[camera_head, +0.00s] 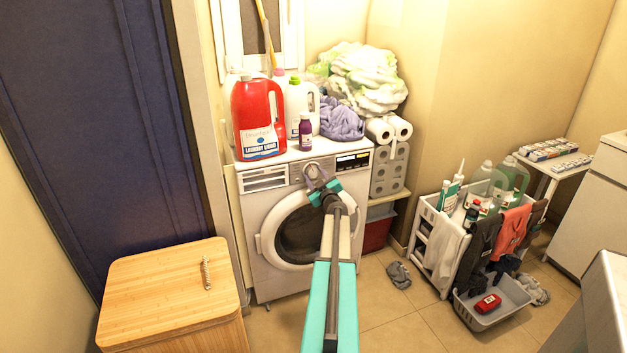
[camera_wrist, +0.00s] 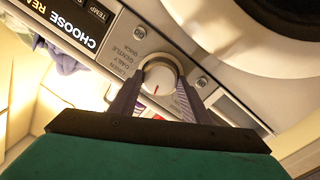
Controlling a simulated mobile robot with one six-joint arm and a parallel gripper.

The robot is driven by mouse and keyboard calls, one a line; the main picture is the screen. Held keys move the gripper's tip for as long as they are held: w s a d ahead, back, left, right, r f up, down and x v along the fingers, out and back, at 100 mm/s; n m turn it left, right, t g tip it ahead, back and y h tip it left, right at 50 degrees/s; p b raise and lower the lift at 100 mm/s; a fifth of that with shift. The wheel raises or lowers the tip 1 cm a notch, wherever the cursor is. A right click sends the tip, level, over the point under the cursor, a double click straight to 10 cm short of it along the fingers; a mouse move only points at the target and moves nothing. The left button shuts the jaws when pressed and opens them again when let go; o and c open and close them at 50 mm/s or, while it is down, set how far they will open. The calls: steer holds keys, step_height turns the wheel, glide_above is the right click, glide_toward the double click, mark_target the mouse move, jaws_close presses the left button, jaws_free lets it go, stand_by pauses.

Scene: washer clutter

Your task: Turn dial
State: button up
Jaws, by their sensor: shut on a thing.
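The dial (camera_wrist: 158,80) is a round white knob with a red pointer line, on the washer's control panel. My gripper (camera_wrist: 157,95) has one finger on each side of the dial and is shut on it. Printed program names sit beside the dial.
A red detergent jug (camera_head: 257,122), white bottles, a small purple bottle (camera_head: 305,130) and a purple cloth (camera_head: 341,120) crowd the washer top. A wooden hamper (camera_head: 160,290) stands front left. A white cart (camera_head: 436,250) stands right. Some floor between is clear.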

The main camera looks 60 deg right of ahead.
steer(key=shift+w+n+b, duration=0.2)
steer(key=shift+n+b, duration=0.65)
steer(key=shift+n, duration=0.95)
steer(key=o, duration=1)
steer(key=shift+o, duration=0.2)
steer(key=shift+s, duration=0.1)
steer(key=shift+s, duration=0.1)
steer(key=shift+s+a, duration=0.1)
steer(key=v, duration=1.3)
